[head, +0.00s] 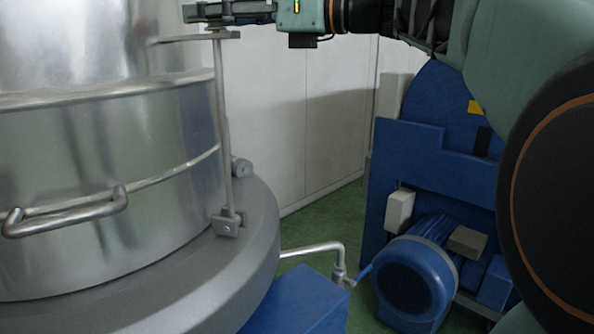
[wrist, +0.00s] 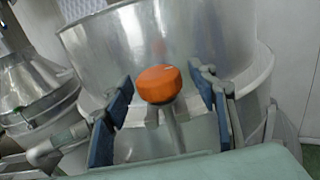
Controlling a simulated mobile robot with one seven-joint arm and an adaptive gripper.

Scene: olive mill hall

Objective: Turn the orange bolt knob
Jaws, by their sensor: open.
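The orange bolt knob (wrist: 159,84) shows in the wrist view as a round orange cap on a metal stem, in front of a shiny steel vessel. My gripper (wrist: 163,88) is open, with one dark finger on each side of the knob in that view. I see a gap on both sides, and I cannot tell how far the knob is in depth. In the head view my gripper (head: 228,12) is at the top edge, by the upper end of a vertical steel rod (head: 224,120) beside the vessel. The knob cannot be made out there.
The large steel vessel (head: 110,150) with a bar handle (head: 65,215) stands on a wide grey base (head: 262,240) at left. A blue machine with a motor (head: 412,280) stands at right. A bent pipe (head: 315,248) runs between them. A white wall is behind.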

